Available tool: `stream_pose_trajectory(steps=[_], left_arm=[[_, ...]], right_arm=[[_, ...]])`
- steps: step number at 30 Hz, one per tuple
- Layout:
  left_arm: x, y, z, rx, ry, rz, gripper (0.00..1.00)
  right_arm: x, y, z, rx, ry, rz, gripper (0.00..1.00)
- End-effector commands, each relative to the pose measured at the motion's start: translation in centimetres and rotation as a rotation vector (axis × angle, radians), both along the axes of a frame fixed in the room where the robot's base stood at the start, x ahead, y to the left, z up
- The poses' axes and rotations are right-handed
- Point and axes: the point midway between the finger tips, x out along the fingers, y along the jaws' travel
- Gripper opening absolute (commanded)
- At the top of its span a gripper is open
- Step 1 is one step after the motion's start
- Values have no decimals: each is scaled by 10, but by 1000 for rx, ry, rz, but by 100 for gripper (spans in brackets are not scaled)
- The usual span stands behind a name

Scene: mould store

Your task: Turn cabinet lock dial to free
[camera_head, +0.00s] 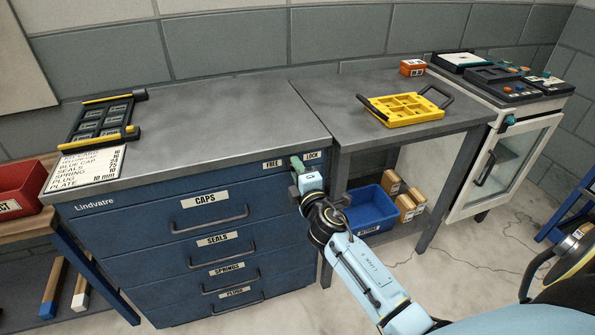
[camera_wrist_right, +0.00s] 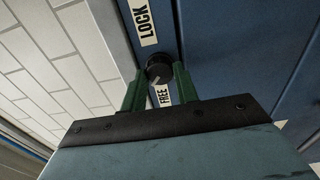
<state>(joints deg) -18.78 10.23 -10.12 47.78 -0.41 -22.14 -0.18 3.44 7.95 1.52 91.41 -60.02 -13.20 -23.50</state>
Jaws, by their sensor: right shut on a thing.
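The lock dial (camera_wrist_right: 159,68) is a small round black knob on the blue cabinet's top right front corner. In the wrist view it sits between the FREE label (camera_wrist_right: 163,95) and the LOCK label (camera_wrist_right: 143,22). A pale mark shows on its face, toward the FREE side; its exact angle is hard to read. My right gripper (camera_head: 297,163) is at the dial, its green fingers (camera_wrist_right: 159,80) shut on either side of it. In the head view the gripper hides the dial, between the FREE label (camera_head: 272,164) and the LOCK label (camera_head: 312,155). My left gripper is out of view.
The blue cabinet (camera_head: 150,215) has labelled drawers with bar handles, all shut. A black case (camera_head: 103,118) and a printed list (camera_head: 88,168) lie on its top. A workbench to the right holds a yellow tray (camera_head: 405,108); a blue bin (camera_head: 371,211) stands beneath.

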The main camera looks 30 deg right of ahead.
Motion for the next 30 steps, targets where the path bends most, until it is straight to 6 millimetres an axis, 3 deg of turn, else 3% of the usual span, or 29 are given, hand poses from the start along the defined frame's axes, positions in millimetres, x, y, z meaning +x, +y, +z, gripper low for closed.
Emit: stream_pose_trajectory(steps=[5, 6, 10, 22, 30], left_arm=[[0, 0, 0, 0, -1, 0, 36], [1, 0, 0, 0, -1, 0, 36], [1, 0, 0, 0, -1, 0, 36], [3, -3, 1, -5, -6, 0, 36], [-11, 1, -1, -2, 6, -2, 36]], right_arm=[[0, 0, -1, -3, 3, -1, 7], [-1, 0, -1, -3, 3, -1, 35], [0, 0, -1, -2, 3, 0, 52], [-8, 2, -1, -1, 2, 1, 52], [-58, 14, -1, 1, 4, 0, 52]])
